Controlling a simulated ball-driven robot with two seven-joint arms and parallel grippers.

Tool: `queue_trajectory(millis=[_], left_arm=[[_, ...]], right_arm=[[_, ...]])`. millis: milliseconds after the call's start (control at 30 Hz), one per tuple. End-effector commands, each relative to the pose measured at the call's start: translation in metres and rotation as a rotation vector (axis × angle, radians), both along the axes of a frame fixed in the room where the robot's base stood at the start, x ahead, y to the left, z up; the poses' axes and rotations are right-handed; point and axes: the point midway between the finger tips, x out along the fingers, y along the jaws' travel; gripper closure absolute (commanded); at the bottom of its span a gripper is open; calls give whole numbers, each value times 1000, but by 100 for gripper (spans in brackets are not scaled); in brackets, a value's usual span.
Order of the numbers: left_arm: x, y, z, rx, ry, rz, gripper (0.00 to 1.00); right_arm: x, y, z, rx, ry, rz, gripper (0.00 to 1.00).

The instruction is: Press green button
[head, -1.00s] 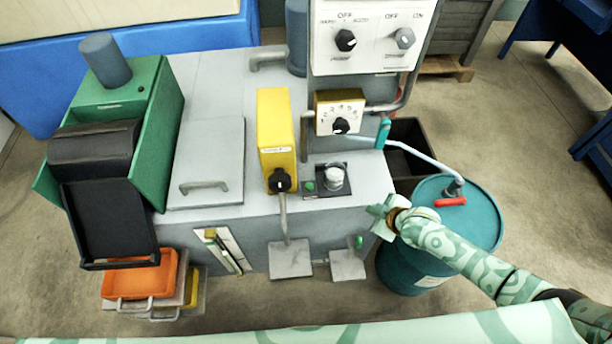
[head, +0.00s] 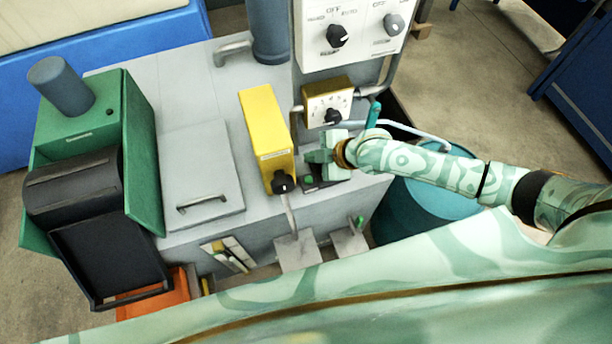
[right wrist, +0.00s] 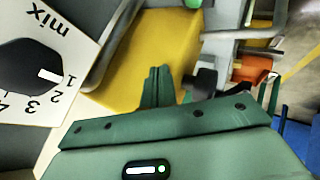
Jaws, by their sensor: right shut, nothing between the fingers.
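The small green button (head: 308,181) sits on a dark panel (head: 327,183) at the front right of the grey machine top, just right of the yellow box (head: 264,125). My right gripper (head: 309,156) hovers above that panel, close to the button, with its fingers pointing left toward the yellow box. Its fingers are shut and empty, and they also show in the right wrist view (right wrist: 157,86) in front of the yellow box. The gripper body hides the rest of the panel in the head view. I cannot tell whether it touches anything. My left gripper is not in view.
A numbered dial box (head: 328,100) stands just behind my right gripper, under the white switch panel (head: 352,50). A black knob (head: 284,183) sits on the yellow box's front end. A teal barrel (head: 425,210) is at the right. A green grinder (head: 95,125) is at the left.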

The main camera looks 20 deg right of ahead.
Motion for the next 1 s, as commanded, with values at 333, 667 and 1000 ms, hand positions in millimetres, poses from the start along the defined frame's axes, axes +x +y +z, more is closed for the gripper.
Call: queue_trajectory(millis=[333,667,1000], left_arm=[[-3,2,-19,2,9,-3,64],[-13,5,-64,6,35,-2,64],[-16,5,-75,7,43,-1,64]], right_arm=[[0,0,-21,1,3,0,100],[-1,0,-69,2,6,-1,100],[0,0,-89,1,1,-1,100]])
